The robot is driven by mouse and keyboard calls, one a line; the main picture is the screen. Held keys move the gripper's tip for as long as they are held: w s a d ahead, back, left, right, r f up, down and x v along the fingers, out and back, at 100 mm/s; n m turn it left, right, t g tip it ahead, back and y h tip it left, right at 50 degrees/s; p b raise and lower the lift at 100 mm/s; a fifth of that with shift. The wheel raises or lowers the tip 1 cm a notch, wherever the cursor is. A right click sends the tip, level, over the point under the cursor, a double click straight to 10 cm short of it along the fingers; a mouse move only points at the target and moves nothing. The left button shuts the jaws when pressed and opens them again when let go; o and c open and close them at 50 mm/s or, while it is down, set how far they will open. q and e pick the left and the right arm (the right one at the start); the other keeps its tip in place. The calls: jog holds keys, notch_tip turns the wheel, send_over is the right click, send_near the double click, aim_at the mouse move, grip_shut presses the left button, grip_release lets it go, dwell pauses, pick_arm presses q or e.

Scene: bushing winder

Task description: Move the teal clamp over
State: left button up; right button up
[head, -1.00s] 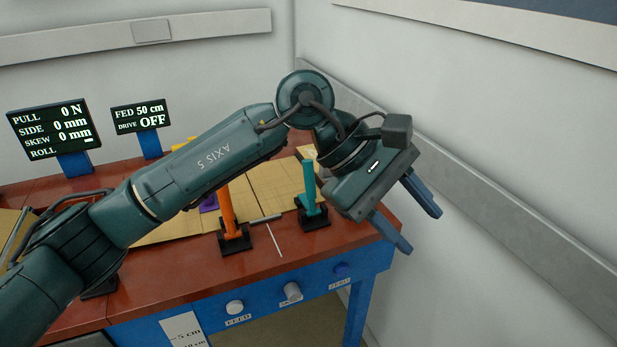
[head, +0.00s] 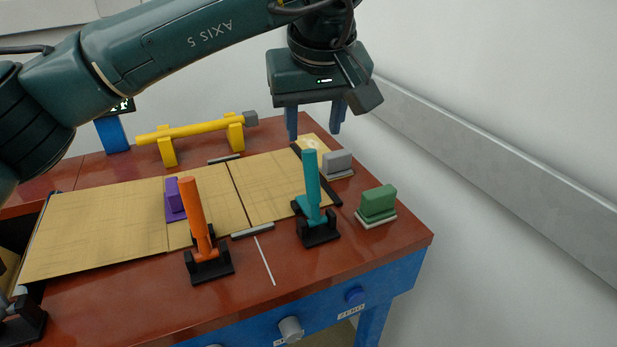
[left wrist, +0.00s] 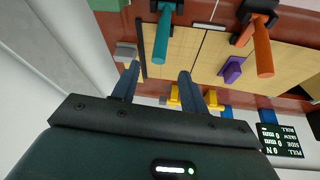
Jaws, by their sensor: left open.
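The teal clamp (head: 312,188) stands upright on a black base near the front right of the red-brown table, by the edge of the tan sheet. It also shows at the top of the left wrist view (left wrist: 162,38). My left gripper (head: 315,132) is open and empty, with its blue fingers pointing down. It is above the back right part of the table, higher than the clamp and apart from it. The fingers also show in the left wrist view (left wrist: 157,80) with nothing between them. My right gripper is not in view.
An orange clamp (head: 195,215) stands left of the teal one. A purple block (head: 174,200) lies on the tan sheet (head: 110,235). A green block (head: 378,203) and a grey block (head: 338,162) sit at the right. A yellow bar (head: 190,131) is at the back.

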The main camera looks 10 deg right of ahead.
aim_at(310, 172)
pick_arm(q)
jog(key=x, duration=1.2)
jog(key=shift+f, duration=0.3)
jog(key=shift+c, duration=0.4)
grip_shut()
